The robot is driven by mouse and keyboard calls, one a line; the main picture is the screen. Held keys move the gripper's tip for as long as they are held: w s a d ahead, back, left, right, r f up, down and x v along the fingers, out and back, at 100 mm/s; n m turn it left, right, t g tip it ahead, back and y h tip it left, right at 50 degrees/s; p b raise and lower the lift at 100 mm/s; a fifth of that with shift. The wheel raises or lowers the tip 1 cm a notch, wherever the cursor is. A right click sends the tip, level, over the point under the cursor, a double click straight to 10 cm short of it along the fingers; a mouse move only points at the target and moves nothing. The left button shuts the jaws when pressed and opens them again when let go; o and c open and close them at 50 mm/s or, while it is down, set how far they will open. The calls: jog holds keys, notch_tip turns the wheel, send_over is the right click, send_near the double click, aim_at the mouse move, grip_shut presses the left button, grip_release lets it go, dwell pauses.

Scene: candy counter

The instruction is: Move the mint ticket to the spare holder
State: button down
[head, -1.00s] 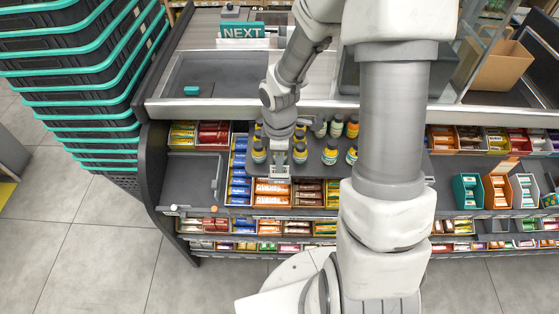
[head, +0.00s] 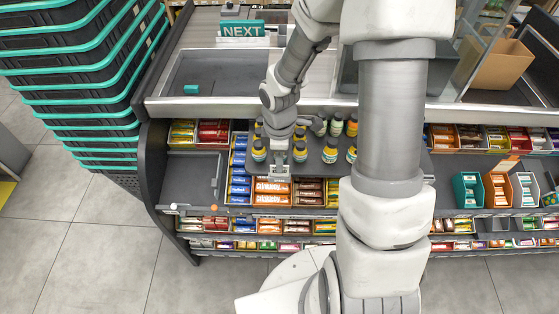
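My gripper (head: 278,165) points down at the upper candy shelf, in front of the small bottles and just above the orange-wrapped bars (head: 272,188). Its fingers are small and partly hidden by the wrist, so I cannot tell whether they are open or hold something. I cannot make out a mint ticket for certain. I cannot pick out the spare holder either. Small white (head: 173,207) and orange (head: 214,208) round pieces sit along the left shelf's front edge.
Several small bottles (head: 331,151) stand close to my gripper. An empty dark shelf bay (head: 190,180) is at left. Teal-rimmed baskets (head: 80,80) are stacked beyond it. A small teal block (head: 192,89) lies on the counter. Teal (head: 467,190) and orange (head: 497,191) boxes stand at right.

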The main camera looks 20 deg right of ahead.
jog(key=shift+f+b, duration=0.55)
jog(key=shift+f, duration=0.15)
dwell(1.0)
jog(key=c, duration=1.3)
grip_release()
jog(key=shift+o, duration=0.2)
jog(key=shift+r, duration=0.1)
jog(key=shift+r+p, duration=0.95)
jog(key=shift+p, duration=0.2)
